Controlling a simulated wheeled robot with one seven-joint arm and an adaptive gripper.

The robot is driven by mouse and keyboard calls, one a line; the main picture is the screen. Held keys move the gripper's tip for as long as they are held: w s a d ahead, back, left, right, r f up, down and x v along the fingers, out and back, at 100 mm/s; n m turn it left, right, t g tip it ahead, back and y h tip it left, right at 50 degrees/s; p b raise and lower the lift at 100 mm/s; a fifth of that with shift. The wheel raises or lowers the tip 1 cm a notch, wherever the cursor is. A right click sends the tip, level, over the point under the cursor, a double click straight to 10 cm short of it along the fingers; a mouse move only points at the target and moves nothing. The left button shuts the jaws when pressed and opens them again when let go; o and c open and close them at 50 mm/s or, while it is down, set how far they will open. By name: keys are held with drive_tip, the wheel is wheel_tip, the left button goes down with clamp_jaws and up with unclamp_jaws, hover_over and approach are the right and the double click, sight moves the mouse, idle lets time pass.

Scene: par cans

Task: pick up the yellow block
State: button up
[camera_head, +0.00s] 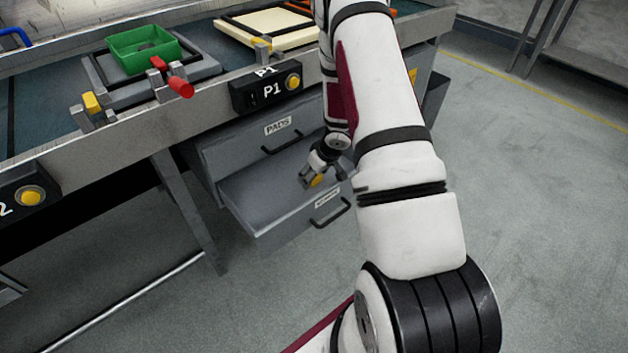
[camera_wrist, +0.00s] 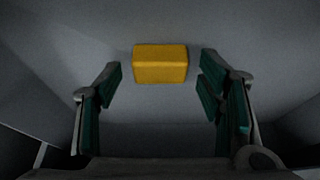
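The yellow block (camera_wrist: 160,64) lies on the grey floor of a drawer in the wrist view, ahead of my gripper and roughly centred between its fingers. My gripper (camera_wrist: 160,95) is open and empty, with a green-padded finger on each side. The fingers do not appear to touch the block.
The closed drawer marked PADS (camera_head: 240,140) is just above the open one. The workbench above holds a green tray (camera_head: 143,50), a red-ended clamp (camera_head: 180,86) and a panel marked P1 (camera_head: 268,92). A table leg (camera_head: 187,205) stands left of the drawers. The floor at right is clear.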

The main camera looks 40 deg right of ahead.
drive_tip(key=c, duration=0.8)
drive_tip(key=shift+r, duration=0.1)
